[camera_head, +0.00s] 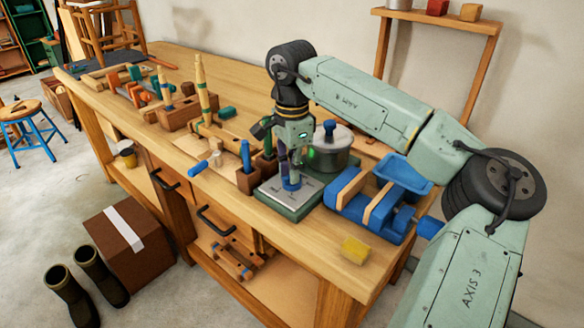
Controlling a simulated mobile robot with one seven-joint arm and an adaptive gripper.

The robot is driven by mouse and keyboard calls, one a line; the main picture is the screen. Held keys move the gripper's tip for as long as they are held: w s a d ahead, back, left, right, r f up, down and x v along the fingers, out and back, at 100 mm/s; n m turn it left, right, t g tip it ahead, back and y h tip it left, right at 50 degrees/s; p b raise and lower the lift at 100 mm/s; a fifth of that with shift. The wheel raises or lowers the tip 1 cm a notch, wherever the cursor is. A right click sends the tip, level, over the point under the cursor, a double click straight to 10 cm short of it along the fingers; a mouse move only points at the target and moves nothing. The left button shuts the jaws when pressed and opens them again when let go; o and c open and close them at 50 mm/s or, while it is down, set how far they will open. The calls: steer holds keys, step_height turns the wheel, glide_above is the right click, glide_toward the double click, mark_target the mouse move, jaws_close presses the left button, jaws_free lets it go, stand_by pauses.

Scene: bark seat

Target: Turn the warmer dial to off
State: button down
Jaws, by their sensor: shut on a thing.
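The warmer (305,197) is a low green box with a silver top plate, near the front edge of the workbench. A grey metal pot (335,157) with a blue-knobbed lid stands just behind the warmer's plate, close to my gripper. I cannot tell which setting the dial points to. A small green glow shows near the pot's left side.
A blue vise (357,201) sits right of the warmer. Wooden holders with tools, including a brown block (247,181) with a blue-handled tool, crowd the left. A yellow block (355,250) lies near the front corner. The bench front (295,240) is mostly clear.

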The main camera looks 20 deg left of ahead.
steer(key=shift+n, duration=2.2)
steer(key=c, duration=1.6)
jaws_free()
steer(key=shift+c, duration=0.2)
step_height(320, 180, up, 12)
